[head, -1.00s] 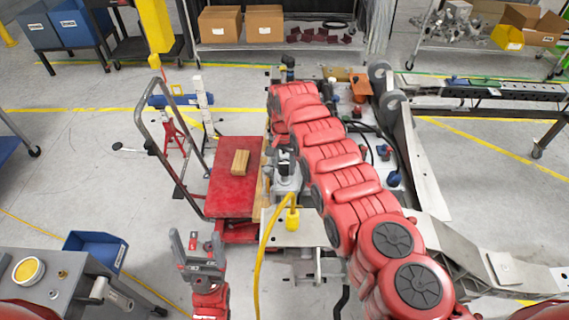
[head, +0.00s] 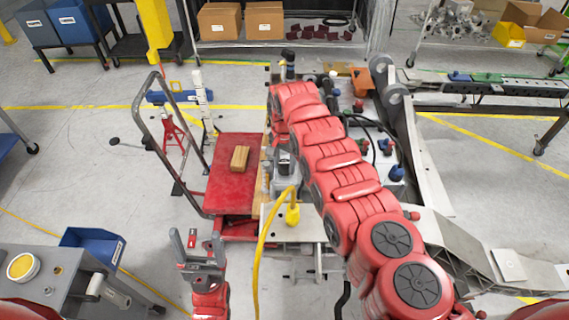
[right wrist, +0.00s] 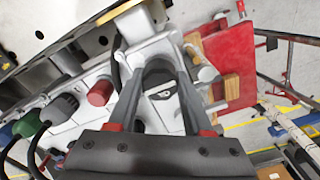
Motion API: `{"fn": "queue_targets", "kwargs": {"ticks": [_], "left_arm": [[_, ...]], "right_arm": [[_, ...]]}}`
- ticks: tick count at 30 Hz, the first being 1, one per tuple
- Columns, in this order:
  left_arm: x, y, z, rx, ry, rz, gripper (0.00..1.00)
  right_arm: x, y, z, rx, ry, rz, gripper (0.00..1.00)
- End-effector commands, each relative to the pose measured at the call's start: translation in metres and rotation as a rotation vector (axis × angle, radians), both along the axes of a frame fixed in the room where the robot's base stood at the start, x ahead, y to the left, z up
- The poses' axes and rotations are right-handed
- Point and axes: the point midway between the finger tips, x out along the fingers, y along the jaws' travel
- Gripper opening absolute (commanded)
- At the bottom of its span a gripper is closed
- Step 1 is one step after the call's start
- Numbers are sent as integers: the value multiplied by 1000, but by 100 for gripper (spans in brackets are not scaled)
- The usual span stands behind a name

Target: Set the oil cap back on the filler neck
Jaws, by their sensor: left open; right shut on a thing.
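My right gripper (right wrist: 157,88) is shut on a dark rounded piece, which I take to be the oil cap (right wrist: 160,74), in the right wrist view. It is over a pale grey casting (right wrist: 150,50). The filler neck cannot be made out; the cap and fingers may hide it, and I cannot tell whether the cap touches it. In the head view my red right arm reaches over the chassis and hides much of this spot. My left gripper (head: 192,244) is open and empty, pointing up, in front of the red cart.
A red cart (head: 228,190) with a wooden block (head: 240,158) stands left of the chassis. A yellow hose (head: 262,240) hangs in front. A grey bench (head: 70,290) and blue bin (head: 92,248) are at lower left. Dark and green plugs (right wrist: 28,125) sit beside the casting.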

Motion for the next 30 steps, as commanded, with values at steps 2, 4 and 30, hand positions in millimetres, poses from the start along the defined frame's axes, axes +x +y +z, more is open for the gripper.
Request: {"fn": "queue_targets", "kwargs": {"ticks": [2, 4, 30], "left_arm": [[0, 0, 0, 0, 0, 0, 77], [0, 0, 0, 0, 0, 0, 77], [0, 0, -9, 0, 0, 0, 77]], "right_arm": [[0, 0, 1, 0, 0, 0, 0], [0, 0, 1, 0, 0, 0, 0], [0, 0, -9, 0, 0, 0, 84]]}}
